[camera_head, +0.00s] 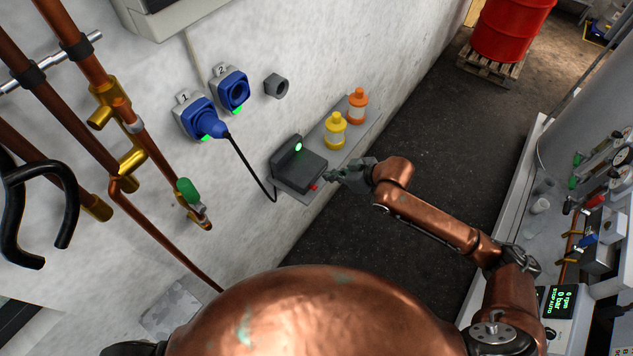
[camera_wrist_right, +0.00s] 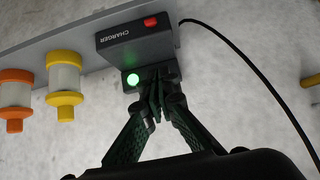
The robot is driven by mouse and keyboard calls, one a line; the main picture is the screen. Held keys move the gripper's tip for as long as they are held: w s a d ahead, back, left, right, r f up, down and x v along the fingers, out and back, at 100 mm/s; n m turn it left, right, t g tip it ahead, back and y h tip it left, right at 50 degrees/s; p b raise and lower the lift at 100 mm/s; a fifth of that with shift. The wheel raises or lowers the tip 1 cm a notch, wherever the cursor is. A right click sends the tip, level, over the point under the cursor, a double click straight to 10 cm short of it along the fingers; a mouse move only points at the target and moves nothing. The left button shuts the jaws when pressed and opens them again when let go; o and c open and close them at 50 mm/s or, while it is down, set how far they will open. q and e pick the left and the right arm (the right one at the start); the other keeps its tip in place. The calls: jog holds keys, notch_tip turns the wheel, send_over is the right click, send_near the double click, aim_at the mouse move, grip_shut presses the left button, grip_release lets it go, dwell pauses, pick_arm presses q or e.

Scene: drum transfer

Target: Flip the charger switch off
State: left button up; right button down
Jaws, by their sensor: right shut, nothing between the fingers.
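The charger (camera_head: 305,163) is a dark box on a grey wall shelf, with a glowing green light (camera_head: 298,147) and a small red switch (camera_head: 314,187) at its front edge. In the right wrist view the charger (camera_wrist_right: 150,42) appears upside down with its label, the red switch (camera_wrist_right: 151,21) and the lit green light (camera_wrist_right: 133,80). My right gripper (camera_head: 333,177) is just right of the charger, near the switch. In the right wrist view its fingertips (camera_wrist_right: 157,80) are together and empty, overlapping the charger beside the light. Contact cannot be told. My left gripper is out of view.
A yellow bottle (camera_head: 335,131) and an orange bottle (camera_head: 357,106) stand on the shelf behind the charger. A black cable (camera_head: 250,168) runs from the blue plug (camera_head: 209,124) in socket 1. Copper pipes (camera_head: 75,115) line the wall at left.

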jog(key=p, duration=0.2)
send_over(309, 184)
jog(key=d, duration=0.1)
jog(key=f, duration=0.6)
jog(key=shift+s+f, duration=0.25)
jog(key=shift+s, duration=0.05)
jog(key=f, duration=0.2)
jog(key=d+f, duration=0.1)
jog(key=shift+s+d, duration=0.1)
jog(key=shift+s, duration=0.3)
jog(key=shift+s+d+f+p, duration=0.15)
jog(key=shift+d+f+p, duration=0.05)
jog(key=shift+f+p, duration=0.1)
jog(key=shift+f, duration=0.1)
